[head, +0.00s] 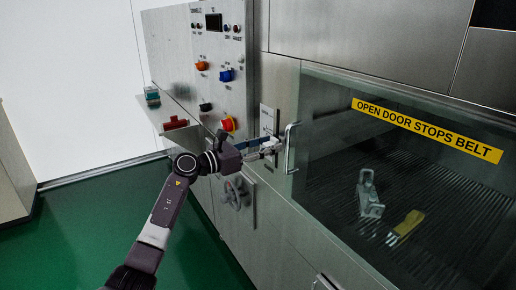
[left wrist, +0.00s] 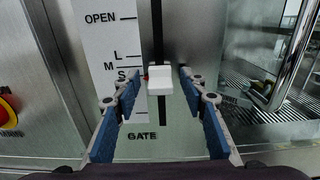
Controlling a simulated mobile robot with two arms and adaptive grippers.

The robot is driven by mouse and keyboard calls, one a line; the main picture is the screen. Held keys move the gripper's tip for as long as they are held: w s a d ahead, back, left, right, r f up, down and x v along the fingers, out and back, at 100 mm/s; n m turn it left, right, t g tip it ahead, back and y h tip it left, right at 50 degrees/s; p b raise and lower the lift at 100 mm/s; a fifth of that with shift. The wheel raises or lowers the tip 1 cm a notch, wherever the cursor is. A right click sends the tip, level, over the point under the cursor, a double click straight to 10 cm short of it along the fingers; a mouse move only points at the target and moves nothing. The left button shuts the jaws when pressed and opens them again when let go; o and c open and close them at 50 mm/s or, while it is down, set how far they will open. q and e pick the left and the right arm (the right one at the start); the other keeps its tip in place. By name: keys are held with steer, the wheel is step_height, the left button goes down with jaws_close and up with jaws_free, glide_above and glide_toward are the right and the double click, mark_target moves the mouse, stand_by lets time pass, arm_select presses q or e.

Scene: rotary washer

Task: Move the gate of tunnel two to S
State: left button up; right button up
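A small red mark shows at the knob's left side, at about the height of the S line. My left gripper (left wrist: 157,76) is open, with one blue-padded finger on each side of the knob and a gap on both sides. My right gripper is not in view.
A metal door handle (head: 291,148) stands close right of the gripper, beside a tunnel window with a yellow label (head: 427,129). A red emergency button (head: 228,124) and a control panel (head: 200,50) are to the left. A handwheel (head: 236,193) is below.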

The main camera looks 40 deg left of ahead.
arm_select(q)
steer(key=v, duration=1.1)
steer(key=shift+s+a, duration=0.15)
steer(key=shift+s, duration=0.2)
steer(key=shift+c, duration=0.2)
